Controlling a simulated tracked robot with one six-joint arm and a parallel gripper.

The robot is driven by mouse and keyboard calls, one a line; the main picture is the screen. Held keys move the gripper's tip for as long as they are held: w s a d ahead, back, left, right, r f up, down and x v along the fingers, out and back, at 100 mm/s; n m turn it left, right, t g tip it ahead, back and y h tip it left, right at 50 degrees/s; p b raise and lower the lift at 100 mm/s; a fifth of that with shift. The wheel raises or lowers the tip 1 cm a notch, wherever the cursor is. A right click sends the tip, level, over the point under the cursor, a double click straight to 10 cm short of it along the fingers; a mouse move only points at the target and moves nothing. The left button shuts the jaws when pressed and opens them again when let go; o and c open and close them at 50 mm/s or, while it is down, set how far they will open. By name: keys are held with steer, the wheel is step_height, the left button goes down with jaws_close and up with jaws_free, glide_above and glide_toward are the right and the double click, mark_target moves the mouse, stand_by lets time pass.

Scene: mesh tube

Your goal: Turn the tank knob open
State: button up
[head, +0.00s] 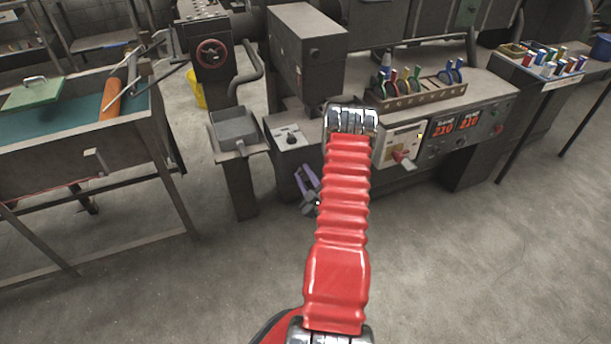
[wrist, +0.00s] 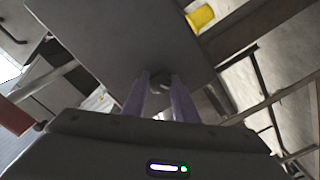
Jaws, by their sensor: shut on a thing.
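The tank knob (wrist: 160,82) is a small dark round piece on a broad grey surface (wrist: 120,40) in the wrist view. My gripper (wrist: 160,90) has its two purple fingers on either side of the knob, shut on it. The fingertips touch or nearly cover its sides. In the head view my gripper (head: 309,184) shows as purple fingers low beside my red arm, in front of the grey cabinet. The knob itself is hidden there.
A control panel (head: 400,148) with a red-handled switch stands right of my arm. A grey box on a post (head: 235,130) and a work table (head: 95,165) stand to the left. A yellow bucket (head: 196,90) is behind. The floor in front is clear.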

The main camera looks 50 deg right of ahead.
steer(key=n, duration=0.6)
steer(key=shift+s+f, duration=0.15)
steer(key=n, duration=0.6)
steer(key=shift+n, duration=0.4)
steer(key=n, duration=1.2)
steer(key=shift+n, duration=0.3)
steer(key=o, duration=1)
steer(key=shift+r, duration=0.2)
steer(key=shift+o, duration=0.2)
